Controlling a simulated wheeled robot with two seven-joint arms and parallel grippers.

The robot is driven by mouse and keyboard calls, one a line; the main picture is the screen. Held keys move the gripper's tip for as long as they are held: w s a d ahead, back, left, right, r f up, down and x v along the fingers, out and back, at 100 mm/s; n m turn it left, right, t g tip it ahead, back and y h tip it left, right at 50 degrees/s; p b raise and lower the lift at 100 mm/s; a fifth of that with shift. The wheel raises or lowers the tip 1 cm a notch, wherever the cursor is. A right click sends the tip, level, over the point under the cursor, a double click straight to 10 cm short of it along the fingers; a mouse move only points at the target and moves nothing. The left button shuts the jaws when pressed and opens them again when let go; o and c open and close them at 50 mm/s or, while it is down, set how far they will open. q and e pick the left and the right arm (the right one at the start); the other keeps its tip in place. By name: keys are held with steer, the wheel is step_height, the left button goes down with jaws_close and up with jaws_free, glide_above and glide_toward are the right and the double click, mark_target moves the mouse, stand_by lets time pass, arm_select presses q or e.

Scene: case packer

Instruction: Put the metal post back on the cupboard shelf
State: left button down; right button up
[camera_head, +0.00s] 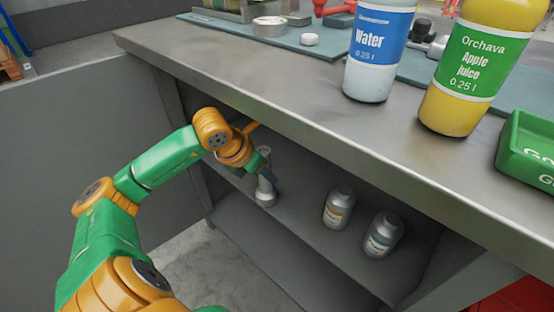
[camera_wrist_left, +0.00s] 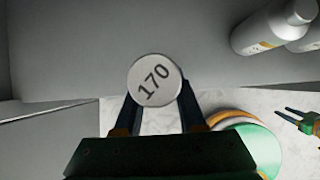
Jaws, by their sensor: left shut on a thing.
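The metal post (camera_head: 266,191) is a slim grey cylinder, upright at the shelf near its front edge. Its round top, marked 170 (camera_wrist_left: 155,81), shows in the left wrist view. My left gripper (camera_head: 266,173) reaches in under the worktop and is shut on the post; its dark fingers (camera_wrist_left: 157,108) lie on either side of it. Whether the post's base touches the cupboard shelf (camera_head: 300,225) is hard to tell. My right gripper (camera_wrist_left: 284,116) shows small at the right edge of the left wrist view, fingers apart and empty.
Two silver bottles (camera_head: 339,208) (camera_head: 383,235) stand on the shelf right of the post. The worktop (camera_head: 270,80) overhangs the shelf closely above my left wrist. A water bottle (camera_head: 373,70), a juice bottle (camera_head: 465,75) and a green box (camera_head: 527,148) stand on top.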

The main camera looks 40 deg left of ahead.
arm_select(q)
steer(key=w, duration=0.4)
steer(key=shift+w+d+p, duration=0.1)
steer(key=shift+d+p, duration=0.2)
steer(key=shift+p, duration=0.05)
arm_select(e)
steer(key=shift+s+d+f, duration=0.15)
steer(key=shift+s+f, duration=0.6)
arm_select(q)
steer(key=shift+f, duration=0.1)
steer(key=shift+f, duration=0.1)
steer(key=shift+c, duration=2.4)
jaws_free()
arm_select(e)
steer(key=shift+w+r, duration=0.15)
steer(key=shift+w, duration=0.05)
